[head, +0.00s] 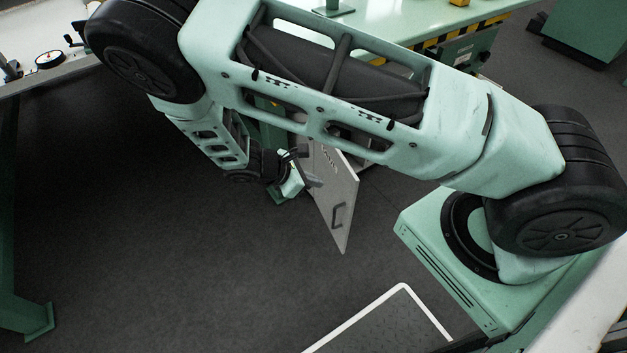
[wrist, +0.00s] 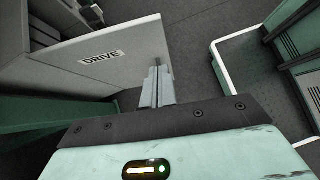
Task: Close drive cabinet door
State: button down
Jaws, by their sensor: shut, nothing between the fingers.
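The drive cabinet door (head: 345,190) is a light grey panel that stands open, swung out from beneath the green table in the head view. Its dark bar handle (head: 338,215) is near the free edge. In the wrist view the door (wrist: 135,50) shows its "DRIVE" label (wrist: 101,57). My gripper (head: 314,182) is shut and empty, beside the door's left face in the head view. In the wrist view its fingertips (wrist: 157,70) overlap the door near its edge; I cannot tell whether they touch. The cabinet body is mostly hidden behind my arm in the head view.
A green table (head: 400,22) with a black-and-yellow striped edge stands at the top. A white-edged floor plate (head: 385,325) lies at the bottom. A green post foot (head: 28,318) is at the lower left. Dark floor left of the door is clear.

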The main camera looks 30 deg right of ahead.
aim_at(353, 183)
jog(key=x, duration=0.3)
jog(key=d+r+x, duration=0.1)
jog(key=x, duration=0.5)
jog(key=shift+s+d+r, duration=0.1)
jog(key=shift+s+r, duration=0.1)
jog(key=shift+r, duration=0.1)
jog(key=shift+s+d, duration=0.1)
jog(key=shift+d, duration=0.55)
jog(key=shift+d, duration=0.1)
